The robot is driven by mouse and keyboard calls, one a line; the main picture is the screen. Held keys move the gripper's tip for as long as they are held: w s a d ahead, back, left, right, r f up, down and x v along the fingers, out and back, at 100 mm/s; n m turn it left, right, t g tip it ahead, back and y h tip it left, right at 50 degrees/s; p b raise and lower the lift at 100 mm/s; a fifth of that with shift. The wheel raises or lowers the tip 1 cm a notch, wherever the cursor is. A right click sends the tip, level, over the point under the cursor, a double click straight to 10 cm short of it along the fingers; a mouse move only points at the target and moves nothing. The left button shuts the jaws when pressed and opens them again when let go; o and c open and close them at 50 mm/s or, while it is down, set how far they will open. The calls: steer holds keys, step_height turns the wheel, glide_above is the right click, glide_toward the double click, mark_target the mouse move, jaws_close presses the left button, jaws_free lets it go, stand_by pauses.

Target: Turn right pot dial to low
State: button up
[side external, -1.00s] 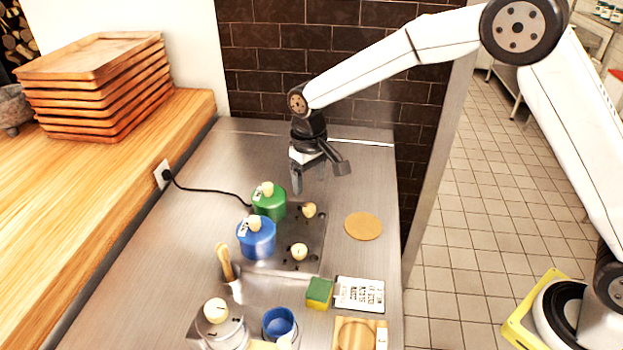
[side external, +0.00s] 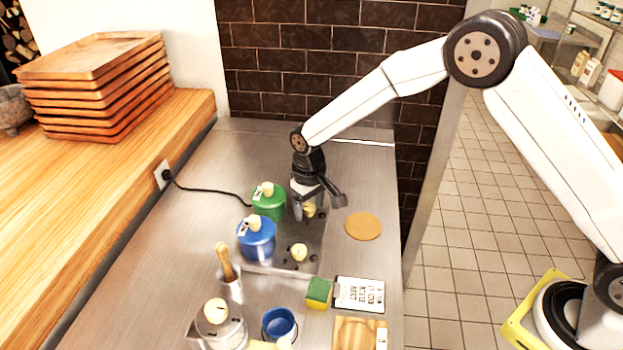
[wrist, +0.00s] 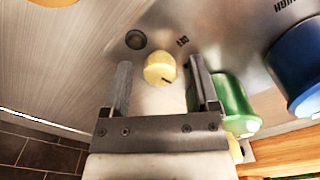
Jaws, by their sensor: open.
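A cream dial (side external: 310,211) sits on the metal hob panel beside the green pot (side external: 268,200). In the wrist view this dial (wrist: 160,69) has a dark pointer mark, directed toward the lower right. A second cream dial (side external: 299,252) is beside the blue pot (side external: 257,238). My gripper (side external: 309,214) is open, pointing down at the dial by the green pot. In the wrist view my gripper (wrist: 160,64) has one finger on each side of this dial, with gaps visible.
The green pot (wrist: 232,103) is close beside one finger, with the blue pot (wrist: 297,70) beyond. A round cork mat (side external: 363,226) lies right of the panel. A sponge (side external: 318,292), blue cup (side external: 279,325) and clipboard (side external: 359,294) are nearer the camera.

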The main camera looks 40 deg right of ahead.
jaws_close()
stand_by(0.3)
steer(key=shift+n, duration=2.2)
jaws_free()
steer(key=shift+r, duration=0.1)
